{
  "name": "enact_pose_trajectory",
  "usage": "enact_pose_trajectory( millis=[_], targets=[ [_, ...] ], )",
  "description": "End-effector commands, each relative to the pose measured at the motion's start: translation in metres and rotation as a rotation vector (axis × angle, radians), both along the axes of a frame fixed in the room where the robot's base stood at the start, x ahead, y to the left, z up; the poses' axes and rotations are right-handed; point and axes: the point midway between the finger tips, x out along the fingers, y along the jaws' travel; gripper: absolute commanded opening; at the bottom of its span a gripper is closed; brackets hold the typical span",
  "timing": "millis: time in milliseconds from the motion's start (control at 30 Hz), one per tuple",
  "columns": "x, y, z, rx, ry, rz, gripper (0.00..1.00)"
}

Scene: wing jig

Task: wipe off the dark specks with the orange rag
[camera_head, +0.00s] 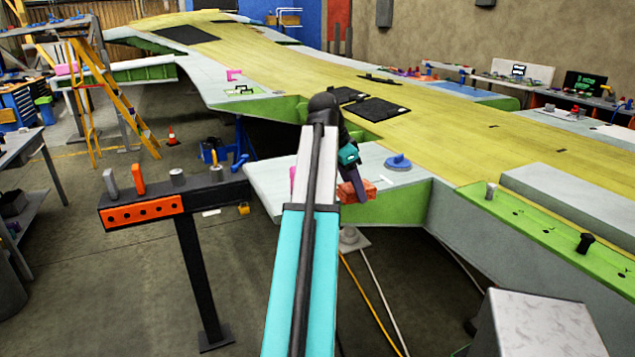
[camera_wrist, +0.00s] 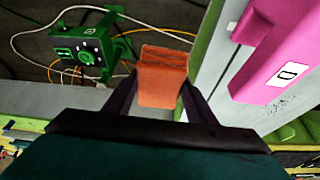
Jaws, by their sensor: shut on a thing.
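The orange rag (camera_wrist: 163,72) is a folded block held between the two dark fingers of my gripper (camera_wrist: 162,90) in the wrist view. In the head view the rag (camera_head: 346,193) shows at my gripper (camera_head: 358,188), over the pale panel (camera_head: 404,179) near its front edge. A small cluster of dark specks (camera_wrist: 272,106) lies on the pale surface beside the pink block, to the right of the rag in the wrist view. The rag appears apart from the specks. My arm hides part of the panel in the head view, and I cannot make out specks there.
A pink block (camera_wrist: 285,55) with a white label stands close to the specks. A blue disc-shaped tool (camera_head: 398,162) sits on the panel to the right of my gripper. A black stand (camera_head: 205,260) is left of my arm.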

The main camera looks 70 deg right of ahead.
Motion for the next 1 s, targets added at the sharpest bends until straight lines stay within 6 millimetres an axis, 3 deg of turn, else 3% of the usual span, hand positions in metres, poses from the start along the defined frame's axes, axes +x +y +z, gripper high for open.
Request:
enact_pose_trajectory(
  millis=[700, 1000],
  targets=[
    [0.116, 0.090, 0.021, 0.014, -0.013, -0.268, 0.33],
    [0.148, 0.128, 0.027, 0.003, 0.003, -0.374, 0.33]
  ],
)
